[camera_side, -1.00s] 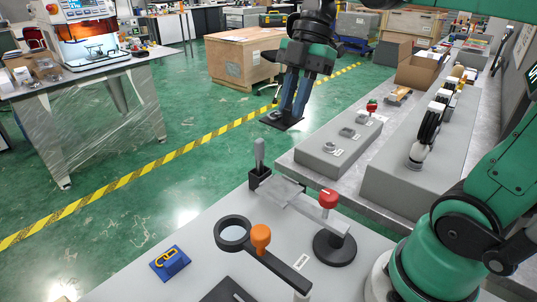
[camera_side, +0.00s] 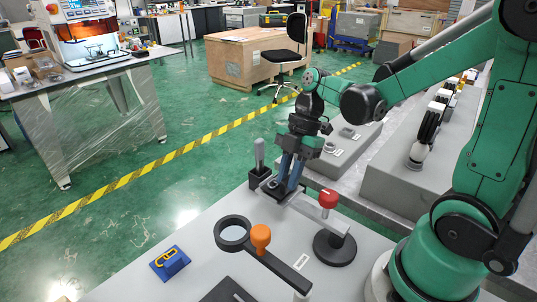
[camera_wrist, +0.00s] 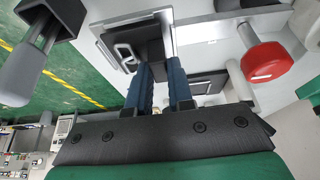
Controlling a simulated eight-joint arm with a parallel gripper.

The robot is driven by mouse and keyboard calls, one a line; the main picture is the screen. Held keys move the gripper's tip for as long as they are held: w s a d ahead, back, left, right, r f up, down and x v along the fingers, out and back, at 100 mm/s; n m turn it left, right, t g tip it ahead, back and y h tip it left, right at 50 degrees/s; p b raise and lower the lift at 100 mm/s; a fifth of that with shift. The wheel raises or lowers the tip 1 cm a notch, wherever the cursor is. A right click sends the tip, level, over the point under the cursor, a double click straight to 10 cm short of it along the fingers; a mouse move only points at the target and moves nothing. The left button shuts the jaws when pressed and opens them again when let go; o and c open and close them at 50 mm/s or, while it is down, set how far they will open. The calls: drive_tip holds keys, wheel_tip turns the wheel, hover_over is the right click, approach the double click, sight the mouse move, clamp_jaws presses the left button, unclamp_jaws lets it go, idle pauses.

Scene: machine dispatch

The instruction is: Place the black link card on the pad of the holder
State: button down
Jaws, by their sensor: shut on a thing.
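The black link card (camera_wrist: 146,42), with a grey link symbol, is between the blue fingers of my gripper (camera_wrist: 158,75) in the wrist view. In the side view my gripper (camera_side: 284,186) points down and the card (camera_side: 268,185) lies flat at its fingertips. The holder (camera_side: 334,246) has a dark round base, a red knob (camera_side: 328,198) and a light grey arm (camera_side: 314,209) reaching left to its flat pad. The card and fingers are over the pad end and hide most of it. I cannot tell whether the card touches the pad.
A black box with a grey upright handle (camera_side: 259,155) stands close left of the gripper. A black ring (camera_side: 233,233) on an arm with an orange knob (camera_side: 260,238) is in front. A blue block with a yellow link (camera_side: 170,262) is at the front left.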

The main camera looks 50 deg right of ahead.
sight(283, 194)
drive_tip(key=shift+f, duration=0.15)
drive_tip(key=c, duration=0.8)
unclamp_jaws()
drive_tip(key=v, duration=1.2)
drive_tip(key=a+f+m+t+h, duration=0.1)
drive_tip(key=m, duration=0.2)
drive_tip(key=a+f+m+t+h, duration=0.1)
drive_tip(key=m, duration=0.2)
drive_tip(key=a+f+m, duration=0.1)
drive_tip(key=m, duration=0.1)
drive_tip(key=shift+s+a+f+m+t+h, duration=0.1)
drive_tip(key=shift+s+a+m+t+h, duration=0.1)
drive_tip(key=shift+m+t+h, duration=0.2)
drive_tip(key=m, duration=0.1)
drive_tip(key=a+f+m+t, duration=0.1)
drive_tip(key=m, duration=0.1)
drive_tip(key=m+t+h, duration=0.1)
drive_tip(key=m, duration=0.1)
drive_tip(key=shift+a+f, duration=0.25)
drive_tip(key=shift+a, duration=0.1)
drive_tip(key=m+t, duration=0.1)
drive_tip(key=m, duration=0.1)
drive_tip(key=a+f+m+t, duration=0.1)
drive_tip(key=m, duration=0.1)
drive_tip(key=shift+w+a+h, duration=0.15)
drive_tip(key=shift+h, duration=0.15)
